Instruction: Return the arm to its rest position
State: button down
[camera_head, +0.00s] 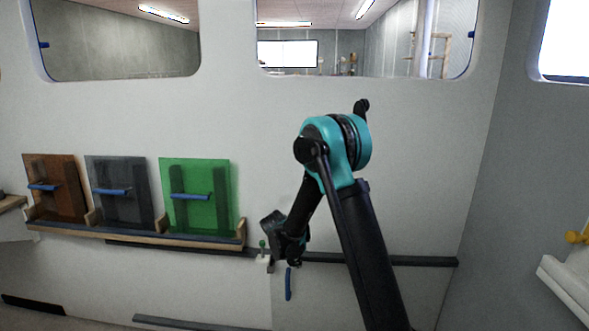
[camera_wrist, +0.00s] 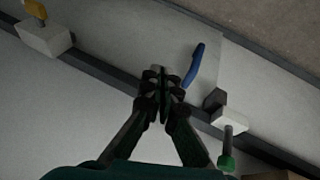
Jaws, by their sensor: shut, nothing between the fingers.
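My arm, black with a teal joint, rises in the middle of the head view and bends down towards the wall. My gripper (camera_wrist: 161,84) is shut and empty in the wrist view, its dark fingers together in front of the dark rail. In the head view the gripper hangs low near the rail, partly covered by my own arm links, and its fingertips are hard to make out there. A blue handle (camera_head: 289,283) is on the wall just below it. The handle also shows in the wrist view (camera_wrist: 194,66), just beyond the fingers and apart from them.
A wooden rack (camera_head: 150,238) holds a brown panel (camera_head: 72,206), a grey panel (camera_head: 137,207) and a green panel (camera_head: 221,180) at the left. A small green-knobbed fitting (camera_head: 263,256) sits close to the gripper. A dark rail (camera_head: 425,261) runs along the wall. A white ledge (camera_head: 570,283) juts out right.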

jog(key=s+d+r+y, duration=0.1)
jog(key=s+d+r, duration=0.6)
jog(key=s+d, duration=0.15)
jog(key=s+d+r+y, duration=0.1)
jog(key=s+d, duration=0.4)
jog(key=s, duration=0.6)
jog(key=s+d+r+y, duration=0.1)
jog(key=s+d, duration=0.4)
jog(key=s, duration=0.6)
jog(key=shift+y, duration=0.3)
jog(key=shift+r, duration=0.1)
